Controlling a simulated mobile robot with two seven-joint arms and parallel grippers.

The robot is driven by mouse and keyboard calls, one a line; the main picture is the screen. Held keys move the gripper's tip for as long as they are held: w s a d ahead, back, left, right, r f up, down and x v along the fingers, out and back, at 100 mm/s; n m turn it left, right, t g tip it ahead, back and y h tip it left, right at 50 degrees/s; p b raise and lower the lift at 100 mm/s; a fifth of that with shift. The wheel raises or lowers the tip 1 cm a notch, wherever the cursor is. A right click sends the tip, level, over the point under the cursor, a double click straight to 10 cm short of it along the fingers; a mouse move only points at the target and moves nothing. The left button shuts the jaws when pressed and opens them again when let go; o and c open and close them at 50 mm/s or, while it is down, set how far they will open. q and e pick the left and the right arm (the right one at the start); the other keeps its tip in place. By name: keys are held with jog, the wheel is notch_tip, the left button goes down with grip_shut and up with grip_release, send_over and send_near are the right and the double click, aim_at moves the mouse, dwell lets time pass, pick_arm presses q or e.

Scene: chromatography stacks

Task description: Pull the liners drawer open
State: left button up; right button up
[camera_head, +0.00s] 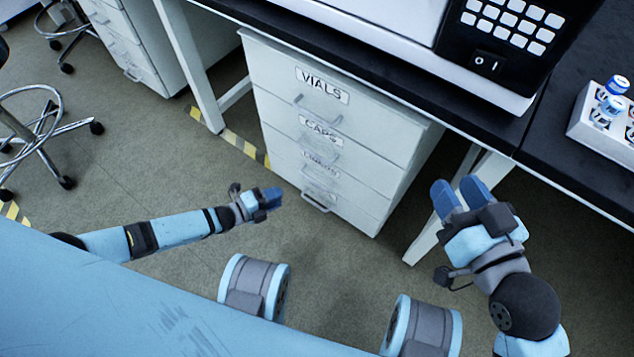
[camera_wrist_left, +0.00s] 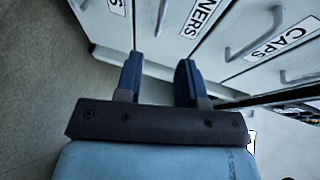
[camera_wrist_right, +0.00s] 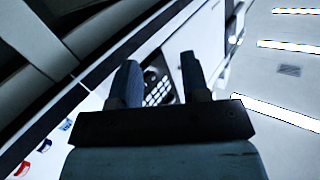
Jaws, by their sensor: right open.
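The liners drawer (camera_head: 343,184) is the third front down in a white drawer unit under the bench. It looks shut, flush with its neighbours, and its label is blurred in the head view. In the left wrist view its LINERS label (camera_wrist_left: 200,16) and bar handle (camera_wrist_left: 162,16) show at the top, beyond the fingertips. My left gripper (camera_head: 271,196) is in front and to the left of the unit, apart from it. Its fingers (camera_wrist_left: 159,72) are spread and empty. My right gripper (camera_head: 459,192) is raised at the right, open and empty, away from the drawers.
The VIALS drawer (camera_head: 275,72) and CAPS drawer (camera_head: 275,112) lie above, with another drawer (camera_head: 350,215) below. A bench leg (camera_head: 425,232) stands right of the unit. A vial tray (camera_head: 583,120) sits on the bench. The floor before the drawers is clear.

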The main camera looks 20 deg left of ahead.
aim_at(313, 181)
pick_arm(q)
jog(key=b+x, duration=0.5)
jog(key=x, duration=0.8)
jog(key=shift+d+f, duration=0.1)
pick_arm(e)
jog(key=n, duration=0.1)
jog(key=w+d+n+t, duration=0.1)
jog(key=w+n+y, duration=0.1)
jog(key=shift+w+d+r+n+t, duration=0.15)
jog(key=shift+d+r+n+t, duration=0.15)
jog(key=shift+t, duration=0.1)
pick_arm(q)
grip_shut()
